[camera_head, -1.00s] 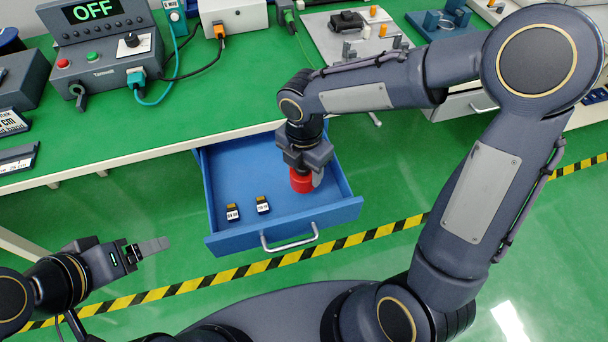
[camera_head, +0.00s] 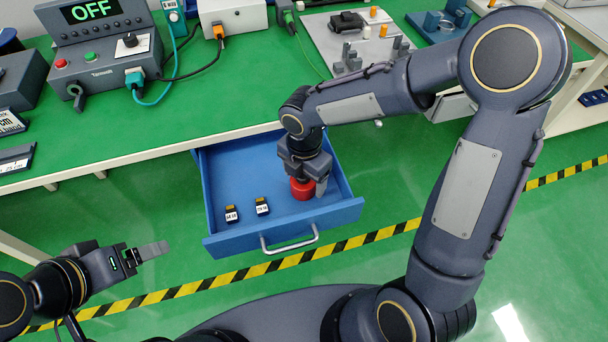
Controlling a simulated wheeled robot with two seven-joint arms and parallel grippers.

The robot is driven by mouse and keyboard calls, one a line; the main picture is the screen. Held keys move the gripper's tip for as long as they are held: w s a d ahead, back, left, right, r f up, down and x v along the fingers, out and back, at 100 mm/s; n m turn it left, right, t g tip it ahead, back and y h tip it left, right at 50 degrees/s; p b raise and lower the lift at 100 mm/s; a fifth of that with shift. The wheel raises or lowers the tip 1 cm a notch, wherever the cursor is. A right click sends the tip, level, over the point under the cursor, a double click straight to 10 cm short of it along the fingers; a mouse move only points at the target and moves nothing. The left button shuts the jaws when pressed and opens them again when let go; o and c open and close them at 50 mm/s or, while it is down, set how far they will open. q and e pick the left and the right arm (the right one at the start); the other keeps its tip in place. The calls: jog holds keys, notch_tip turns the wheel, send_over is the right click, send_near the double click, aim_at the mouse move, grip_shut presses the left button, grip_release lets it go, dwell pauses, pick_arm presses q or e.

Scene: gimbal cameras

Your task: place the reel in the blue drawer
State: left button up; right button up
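The red reel (camera_head: 302,190) is inside the blue drawer (camera_head: 232,245), at the drawer's right side. My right gripper (camera_head: 308,183) reaches down into the drawer from above, with its fingers at the reel. One finger shows against the reel's right side; the other is hidden. The reel looks upright and held, at or very close to the drawer floor; I cannot tell whether it touches. The drawer is pulled out from under the green bench. My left gripper (camera_head: 150,250) is away at the lower left with nothing visible in it; its finger gap is unclear.
The drawer's grey handle (camera_head: 290,241) faces me. The green bench (camera_head: 130,130) carries a control box (camera_head: 105,60) and cables. A yellow-black stripe (camera_head: 375,235) crosses the floor.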

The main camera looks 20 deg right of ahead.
jog(key=shift+r, duration=0.3)
notch_tip(320, 180, up, 12)
jog(key=p, duration=0.3)
jog(key=s+d+r+m+t+y, duration=0.1)
jog(key=s+d+m, duration=0.3)
jog(key=s+m, duration=0.4)
jog(key=s+d+r+m+t+y, duration=0.1)
jog(key=s+d+m+t, duration=0.3)
jog(key=m, duration=1.5)
jog(key=s+d+y, duration=0.1)
jog(key=s, duration=0.3)
jog(key=shift+s+d+r+t+y, duration=0.2)
jog(key=shift+r+t+y, duration=0.1)
jog(key=shift+r+y, duration=0.1)
